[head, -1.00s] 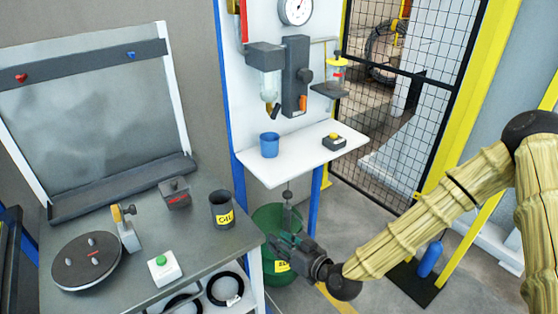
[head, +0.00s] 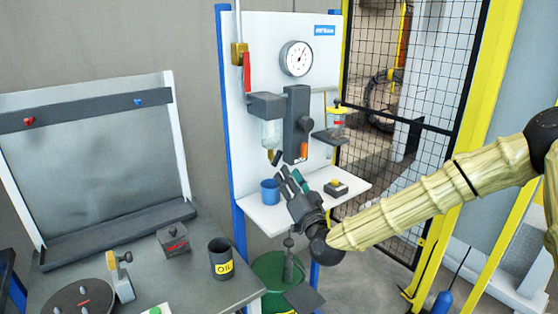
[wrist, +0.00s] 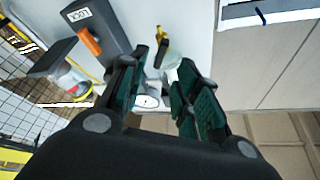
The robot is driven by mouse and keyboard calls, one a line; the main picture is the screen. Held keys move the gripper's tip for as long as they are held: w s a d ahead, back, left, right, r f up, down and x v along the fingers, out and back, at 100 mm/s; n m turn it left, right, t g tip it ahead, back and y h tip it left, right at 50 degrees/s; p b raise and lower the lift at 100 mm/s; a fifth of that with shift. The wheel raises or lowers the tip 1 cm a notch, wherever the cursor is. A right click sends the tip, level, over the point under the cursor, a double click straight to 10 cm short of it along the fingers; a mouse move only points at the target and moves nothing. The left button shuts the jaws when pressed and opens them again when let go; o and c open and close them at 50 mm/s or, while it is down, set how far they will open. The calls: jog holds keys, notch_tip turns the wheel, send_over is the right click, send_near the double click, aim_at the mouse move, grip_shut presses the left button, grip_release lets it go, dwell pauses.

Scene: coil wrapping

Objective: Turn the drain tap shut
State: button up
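The drain tap (head: 276,158), a brass outlet with a short dark lever, hangs under the clear filter bowl (head: 268,134) on the white panel. The lever is tilted. In the wrist view the dark lever (wrist: 161,54) and brass outlet (wrist: 158,34) lie just beyond my fingertips, beside the clear bowl (wrist: 173,74). My gripper (head: 291,173) is open and empty, its fingers pointing up, just below and slightly right of the tap. In the wrist view my gripper (wrist: 162,66) shows two green-padded fingers spread apart. I cannot tell whether a fingertip touches the lever.
A blue cup (head: 269,191) stands on the white shelf (head: 262,217) beside my gripper. A green bin (head: 268,271) stands below.

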aim_at(278, 161)
jog(key=shift+p+x, duration=1.05)
jog(key=shift+x, duration=2.55)
jog(key=shift+f, duration=0.1)
jog(key=shift+c, duration=0.4)
jog(key=shift+a, duration=0.1)
grip_shut()
